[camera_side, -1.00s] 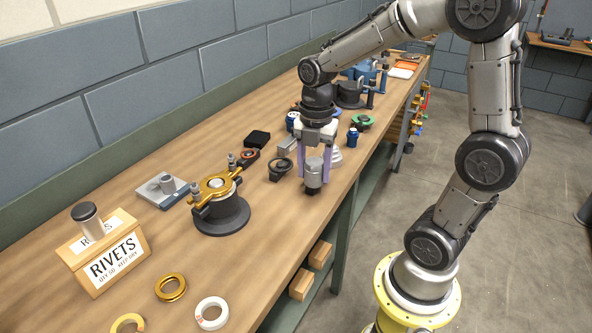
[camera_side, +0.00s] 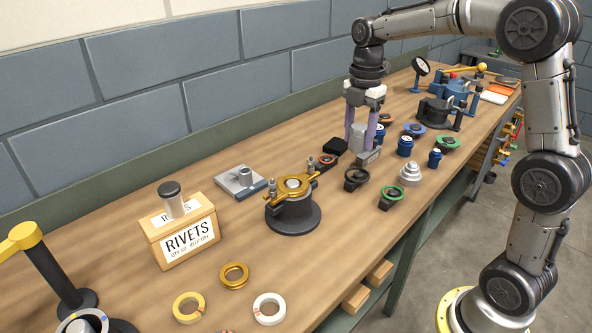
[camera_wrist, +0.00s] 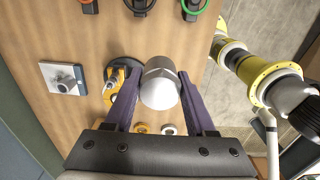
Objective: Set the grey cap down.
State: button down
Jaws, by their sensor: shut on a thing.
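The grey cap (camera_side: 357,137) is a plain metallic cylinder held between the two purple fingers of my gripper (camera_side: 362,142). My gripper points down over the bench, behind the black ring holder. In the side view a finger hides part of the cap, and its height above the bench is hard to tell. The dark round casing (camera_side: 293,217) with a gold clamp on top (camera_side: 293,186) stands to the left, apart from the cap.
Black (camera_side: 356,179) and green (camera_side: 390,198) ring holders and a stepped silver piece (camera_side: 410,173) stand nearby. A rivets box (camera_side: 182,232) is far left.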

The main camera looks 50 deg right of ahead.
jog(key=w+f, duration=0.2)
jog(key=w, duration=0.5)
send_over(295, 169)
notch_tip(295, 169, down, 13)
jog(key=shift+s+r, duration=0.1)
jog(key=shift+s, duration=0.05)
jog(key=shift+f, duration=1.7)
jog(key=shift+f, duration=0.1)
jog(key=shift+c, duration=1.2)
grip_release()
jog(key=shift+f, duration=0.15)
